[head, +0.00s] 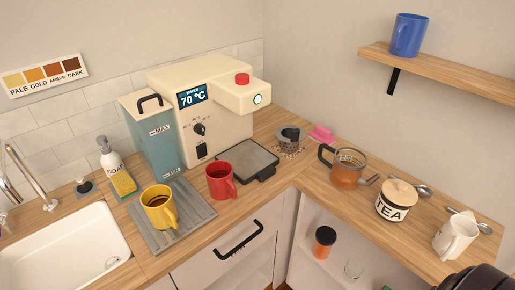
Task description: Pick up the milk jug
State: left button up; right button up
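A white jug (457,236), which looks like the milk jug, stands upright on the wooden counter at the right, near its front edge. It is to the right of the tea jar (393,203). A dark rounded part, likely of my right arm, shows at the bottom right corner, in front of and below the jug in the picture. No fingertips of either gripper show, and nothing is seen touching the jug.
A spoon (485,228) lies behind the jug, and another (424,190) lies behind the tea jar. A glass teapot (346,170) with amber liquid stands farther left. A blue mug (409,36) sits on the wall shelf (445,72) above.

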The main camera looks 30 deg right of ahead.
aim_at(455, 236)
jog(key=z, duration=2.45)
